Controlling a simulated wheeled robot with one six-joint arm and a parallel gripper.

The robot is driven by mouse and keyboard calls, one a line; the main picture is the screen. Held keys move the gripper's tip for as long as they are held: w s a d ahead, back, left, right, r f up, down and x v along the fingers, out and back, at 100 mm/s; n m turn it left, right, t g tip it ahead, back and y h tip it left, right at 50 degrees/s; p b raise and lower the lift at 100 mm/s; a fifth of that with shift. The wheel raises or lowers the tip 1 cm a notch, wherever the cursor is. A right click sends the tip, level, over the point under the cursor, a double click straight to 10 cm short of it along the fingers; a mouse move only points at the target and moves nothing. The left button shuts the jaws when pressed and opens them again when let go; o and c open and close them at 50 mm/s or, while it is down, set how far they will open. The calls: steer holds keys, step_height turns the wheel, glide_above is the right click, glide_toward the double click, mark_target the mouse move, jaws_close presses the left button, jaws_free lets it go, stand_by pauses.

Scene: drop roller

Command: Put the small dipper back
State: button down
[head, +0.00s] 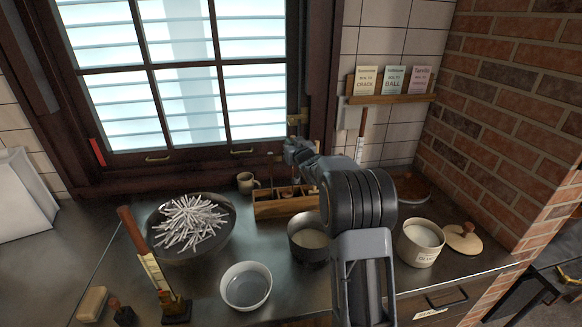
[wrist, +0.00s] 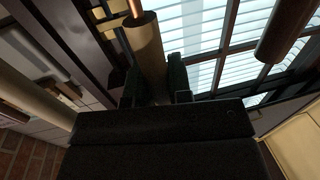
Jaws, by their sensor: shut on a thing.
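My gripper (head: 296,148) is at the end of my arm, raised in front of the window's right frame, above the wooden rack. In the wrist view my gripper (wrist: 154,85) is shut on a round wooden handle (wrist: 147,48), which stands between the two dark fingers. I take this to be the small dipper; its cup is hidden. The wooden rack (head: 285,208) has several compartments and stands on the counter below my gripper, partly hidden by my arm. Another dark wooden handle (wrist: 284,32) shows at the upper right in the wrist view, apart from my fingers.
A dark bowl of white sticks (head: 190,225) and a white bowl (head: 246,287) stand left. A mug (head: 246,183) is beside the rack. A metal pot (head: 308,255) is close to my arm; a white pot (head: 420,257) and lid (head: 463,238) stand right. The brick wall (head: 510,120) bounds the right.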

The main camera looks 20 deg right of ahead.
steer(key=shift+f, duration=2.6)
steer(key=c, duration=1)
jaws_free()
steer(key=shift+r, duration=0.1)
steer(key=shift+c, duration=0.2)
